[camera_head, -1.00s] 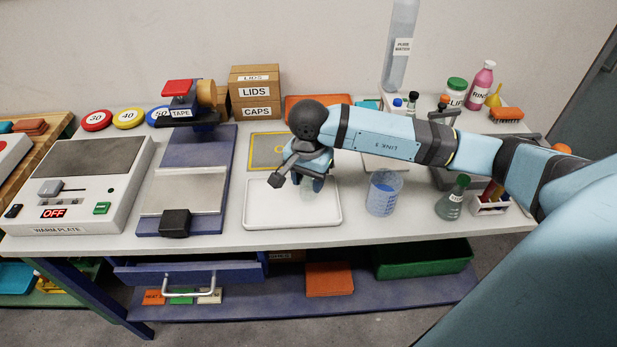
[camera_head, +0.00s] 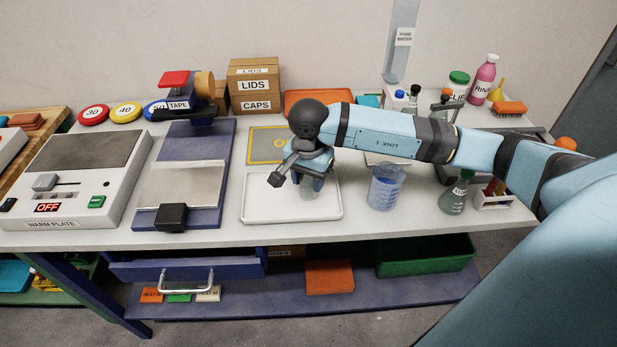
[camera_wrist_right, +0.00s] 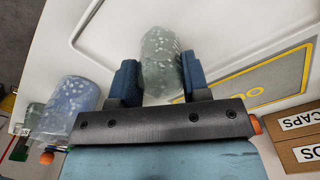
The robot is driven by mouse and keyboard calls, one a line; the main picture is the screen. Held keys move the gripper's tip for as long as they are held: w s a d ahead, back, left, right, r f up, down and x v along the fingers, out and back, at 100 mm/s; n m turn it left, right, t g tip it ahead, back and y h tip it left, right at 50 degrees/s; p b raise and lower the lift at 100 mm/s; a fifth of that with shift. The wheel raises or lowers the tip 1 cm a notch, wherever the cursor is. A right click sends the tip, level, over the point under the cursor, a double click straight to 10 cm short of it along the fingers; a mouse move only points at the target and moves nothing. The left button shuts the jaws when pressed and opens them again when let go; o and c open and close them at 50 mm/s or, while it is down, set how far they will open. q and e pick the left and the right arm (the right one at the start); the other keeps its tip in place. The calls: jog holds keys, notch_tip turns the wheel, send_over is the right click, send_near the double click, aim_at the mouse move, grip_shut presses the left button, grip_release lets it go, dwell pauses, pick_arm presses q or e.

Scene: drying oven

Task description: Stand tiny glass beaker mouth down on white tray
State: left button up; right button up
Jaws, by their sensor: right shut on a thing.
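The tiny glass beaker (camera_head: 307,189) is clear and faintly green, and it is partly hidden under my right gripper in the head view. In the right wrist view the beaker (camera_wrist_right: 160,62) sits between the two blue fingers of my right gripper (camera_wrist_right: 156,80), which is shut on it. The white tray (camera_head: 270,213) lies on the table beneath the gripper, and its surface and rim also show in the right wrist view (camera_wrist_right: 100,30). I cannot tell whether the beaker touches the tray or which way its mouth faces. My left gripper is not in view.
A larger bluish beaker (camera_head: 383,188) stands just right of the tray, with a green-stoppered flask (camera_head: 454,195) beyond it. A yellow-lined grey mat (camera_head: 262,145) lies behind the tray.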

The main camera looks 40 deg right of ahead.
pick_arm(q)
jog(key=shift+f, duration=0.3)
pick_arm(e)
jog(key=shift+f, duration=0.2)
jog(key=o, duration=1.1)
jog(key=shift+c, duration=0.2)
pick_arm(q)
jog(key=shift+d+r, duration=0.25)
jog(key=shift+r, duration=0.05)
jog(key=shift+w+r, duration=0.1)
pick_arm(e)
notch_tip(320, 180, up, 14)
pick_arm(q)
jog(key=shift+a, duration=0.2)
